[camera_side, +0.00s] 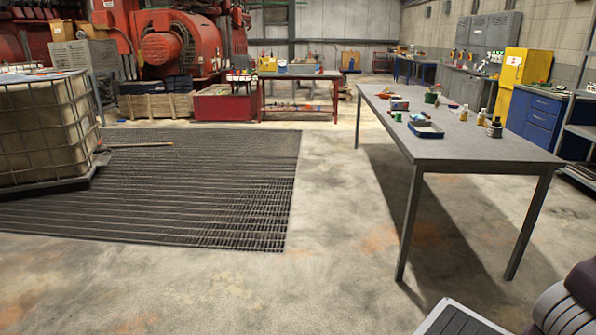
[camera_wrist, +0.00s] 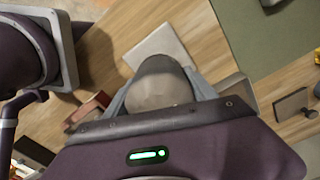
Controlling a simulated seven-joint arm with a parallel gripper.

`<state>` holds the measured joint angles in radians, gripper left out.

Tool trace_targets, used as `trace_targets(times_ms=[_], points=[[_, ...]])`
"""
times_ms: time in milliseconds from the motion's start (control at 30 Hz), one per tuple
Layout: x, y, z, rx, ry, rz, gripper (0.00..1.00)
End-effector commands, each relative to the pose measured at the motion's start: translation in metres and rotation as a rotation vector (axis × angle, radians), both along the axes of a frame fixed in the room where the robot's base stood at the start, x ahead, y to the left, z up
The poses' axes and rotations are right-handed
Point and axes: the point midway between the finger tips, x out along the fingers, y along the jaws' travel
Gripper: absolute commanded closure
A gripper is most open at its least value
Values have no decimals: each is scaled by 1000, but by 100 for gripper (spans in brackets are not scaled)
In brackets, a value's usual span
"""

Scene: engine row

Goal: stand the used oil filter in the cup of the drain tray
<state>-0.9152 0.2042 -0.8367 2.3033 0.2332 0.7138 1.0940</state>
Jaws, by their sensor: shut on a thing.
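In the wrist view, my gripper (camera_wrist: 160,103) is shut on a grey rounded thing (camera_wrist: 160,85), dark along its far edge and paler near the palm. Its shape fits the used oil filter, but no marking shows to confirm it. Blue-grey fingers stand on both sides of it. A pale flat square thing (camera_wrist: 163,45) lies beyond it on a wood-grained surface; I cannot tell if this is part of the drain tray. No cup can be made out in either view. The side view does not show my gripper; only part of my arm shows at its lower right corner.
In the wrist view, a green surface (camera_wrist: 265,40) lies at upper right, a brown block (camera_wrist: 291,104) at right and a red-brown block (camera_wrist: 90,108) at left. In the side view, a grey table (camera_side: 470,150) carries a blue tray (camera_side: 426,131) and several bottles. Open floor lies around it.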

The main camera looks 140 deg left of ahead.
Motion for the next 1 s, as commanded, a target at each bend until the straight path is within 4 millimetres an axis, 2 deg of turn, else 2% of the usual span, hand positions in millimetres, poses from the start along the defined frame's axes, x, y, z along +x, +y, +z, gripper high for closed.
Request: trace_targets(times_ms=[267,367,467,567,700,800,900,1000], points=[[0,0,0,0,-1,0,81],[9,-2,2,-2,-1,-3,81],[36,-9,8,-3,-3,-6,81],[78,-21,16,-3,-3,-4,81],[139,-49,18,1,1,5,81],[172,-72,15,2,3,5,81],[190,-90,13,2,3,3,81],[197,-98,12,2,3,1,81]])
